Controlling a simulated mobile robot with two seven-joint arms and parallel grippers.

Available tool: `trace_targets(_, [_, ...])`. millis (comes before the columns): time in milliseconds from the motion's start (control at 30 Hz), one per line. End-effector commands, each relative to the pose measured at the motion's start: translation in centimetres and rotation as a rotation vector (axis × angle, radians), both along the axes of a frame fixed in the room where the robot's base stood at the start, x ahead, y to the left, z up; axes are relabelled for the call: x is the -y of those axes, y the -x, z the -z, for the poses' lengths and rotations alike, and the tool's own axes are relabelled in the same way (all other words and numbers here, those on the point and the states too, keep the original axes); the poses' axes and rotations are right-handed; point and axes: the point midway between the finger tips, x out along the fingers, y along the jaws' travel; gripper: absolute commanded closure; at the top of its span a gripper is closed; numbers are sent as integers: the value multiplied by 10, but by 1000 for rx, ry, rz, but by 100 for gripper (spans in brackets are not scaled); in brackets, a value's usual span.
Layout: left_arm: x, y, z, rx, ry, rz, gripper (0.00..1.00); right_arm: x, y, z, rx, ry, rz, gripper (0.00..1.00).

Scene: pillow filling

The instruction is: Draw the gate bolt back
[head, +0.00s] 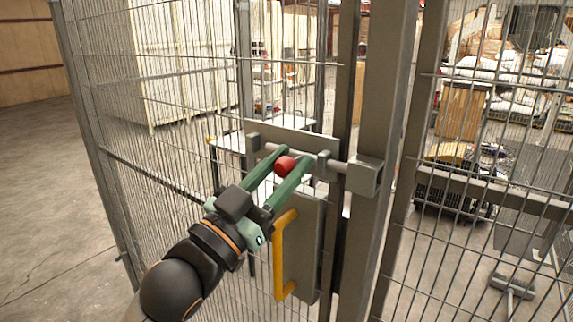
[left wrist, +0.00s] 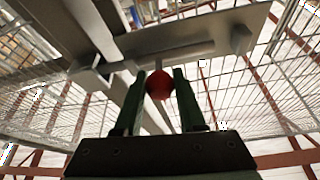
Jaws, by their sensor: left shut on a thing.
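The gate bolt (head: 338,168) is a grey rod lying level on a plate on the mesh gate. Its right end reaches into the grey keeper block (head: 366,176) on the post. A red knob (head: 286,166) sticks out from the bolt. My left gripper (head: 292,157), with green fingers, is shut on the red knob, one finger on each side. In the left wrist view the red knob (left wrist: 159,85) sits between the fingers, with the rod and plate behind it. My right gripper is in neither view.
A yellow handle (head: 280,255) on a grey plate sits just below my left gripper. The mesh gate (head: 150,160) stretches left, and a thick post (head: 372,235) stands right. Behind the mesh are a white table, pale crates (head: 190,60) and stacked sacks (head: 510,75).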

Motion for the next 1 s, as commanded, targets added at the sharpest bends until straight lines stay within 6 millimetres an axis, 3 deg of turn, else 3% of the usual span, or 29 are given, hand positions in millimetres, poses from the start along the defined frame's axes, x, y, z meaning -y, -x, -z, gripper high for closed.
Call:
trace_targets(767, [0,0,1,-1,-1,1,100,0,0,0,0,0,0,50])
trace_targets(1000, [-25,-19,0,-4,-7,-5,100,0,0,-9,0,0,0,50])
